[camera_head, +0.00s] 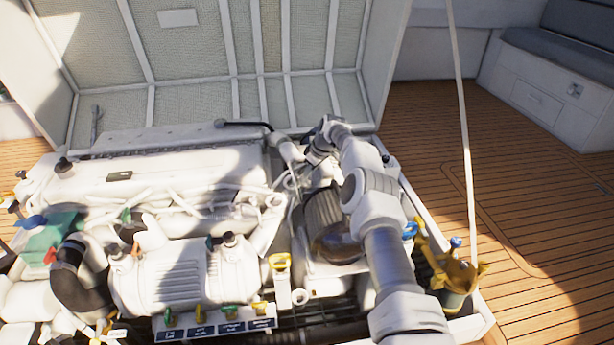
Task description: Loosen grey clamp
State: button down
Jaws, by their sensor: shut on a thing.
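My arm reaches up from the lower right over the engine and bends down to the left at its wrist. My gripper (293,178) is small in the view, beside the dark filter housing and just below a pale pipe elbow. Its fingers are shut on a small part there, which appears to be the grey clamp. The clamp's outline is lost among pale pipes and the fingers, so its exact shape and how tight it sits cannot be made out.
The white engine (150,185) fills the left of the hatch. A dark ribbed filter housing (325,215) stands close to my wrist. Yellow and green valve handles (229,311) line the front. A gold strainer (455,275) is at right. The raised hatch lid (190,65) stands behind; open wooden deck (540,210) lies right.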

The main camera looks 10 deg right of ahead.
jog(key=shift+n, duration=0.3)
dwell(0.5)
jog(key=c, duration=0.9)
grip_release()
jog(key=shift+r, duration=0.1)
jog(key=shift+d+r+p, duration=0.15)
jog(key=shift+r+p, duration=0.35)
jog(key=p+v, duration=0.6)
jog(key=v, duration=1)
jog(key=shift+d+r, duration=0.1)
jog(key=shift+d, duration=0.05)
jog(key=shift+o, duration=0.3)
